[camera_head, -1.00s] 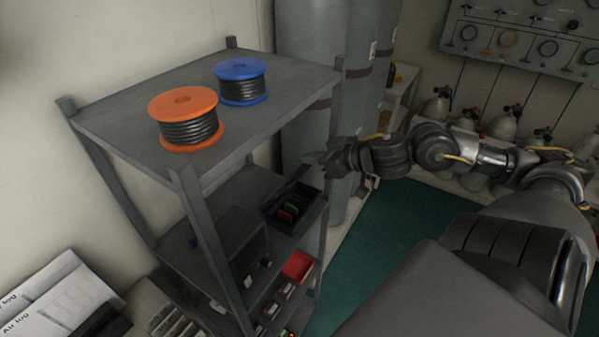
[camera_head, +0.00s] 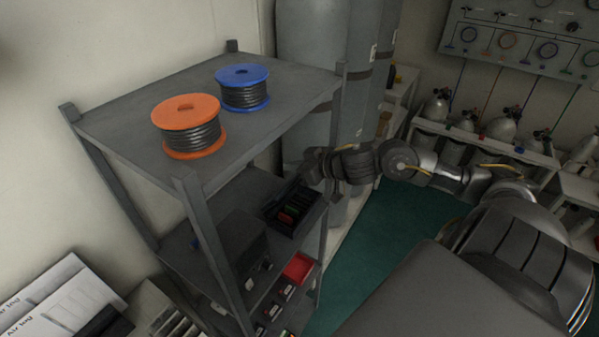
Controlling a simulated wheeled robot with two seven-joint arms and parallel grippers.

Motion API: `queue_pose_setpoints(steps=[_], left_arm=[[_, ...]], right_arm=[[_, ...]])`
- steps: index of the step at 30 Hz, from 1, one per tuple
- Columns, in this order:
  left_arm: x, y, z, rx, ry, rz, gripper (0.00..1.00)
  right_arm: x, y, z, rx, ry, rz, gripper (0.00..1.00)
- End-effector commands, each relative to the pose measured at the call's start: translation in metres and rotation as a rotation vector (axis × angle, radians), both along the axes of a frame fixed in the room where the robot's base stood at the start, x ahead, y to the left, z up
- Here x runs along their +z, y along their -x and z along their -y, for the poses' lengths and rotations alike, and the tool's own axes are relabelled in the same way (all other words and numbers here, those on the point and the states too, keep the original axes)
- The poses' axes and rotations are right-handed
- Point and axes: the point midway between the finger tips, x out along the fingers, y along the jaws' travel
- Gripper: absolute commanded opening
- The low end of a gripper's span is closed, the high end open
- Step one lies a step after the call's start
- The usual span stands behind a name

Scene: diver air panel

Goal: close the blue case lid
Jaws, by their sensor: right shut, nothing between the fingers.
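An open dark case (camera_head: 285,229) with red and green items inside sits on the middle shelf of the grey rack. Its colour looks near black in the shade, and I cannot make out clearly where its lid stands. A second dark, closed-looking box (camera_head: 238,243) is to its left, with a small blue spot beyond it. My right gripper (camera_head: 307,168) is shut and empty, at the upper right of the open case. I cannot tell whether it touches the case. My left gripper is not in view.
The rack's top shelf (camera_head: 120,128) carries an orange cable reel (camera_head: 187,110) and a blue one (camera_head: 242,74). A rack post (camera_head: 328,200) stands close to my right wrist. A red bin (camera_head: 298,267) is lower down. Tall grey cylinders (camera_head: 310,60) are behind. Green floor is clear.

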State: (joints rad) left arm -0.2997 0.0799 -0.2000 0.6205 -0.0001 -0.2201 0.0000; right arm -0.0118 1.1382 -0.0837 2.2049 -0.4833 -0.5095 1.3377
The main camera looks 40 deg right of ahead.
Motion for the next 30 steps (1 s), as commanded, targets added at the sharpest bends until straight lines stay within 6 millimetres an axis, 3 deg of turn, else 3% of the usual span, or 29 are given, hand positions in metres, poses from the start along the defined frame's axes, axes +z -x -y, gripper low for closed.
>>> queue_pose_setpoints(steps=[9, 23, 30], left_arm=[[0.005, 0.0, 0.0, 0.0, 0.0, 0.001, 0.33], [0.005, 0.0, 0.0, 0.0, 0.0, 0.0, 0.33], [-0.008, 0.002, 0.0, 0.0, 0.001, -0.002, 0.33]], right_arm=[[-0.017, 0.016, 0.004, 0.0, -0.002, -0.003, 0.0], [-0.02, 0.019, 0.006, 0.0, -0.001, 0.001, 0.0], [-0.027, 0.018, -0.001, 0.013, -0.02, 0.05, 0.0]])
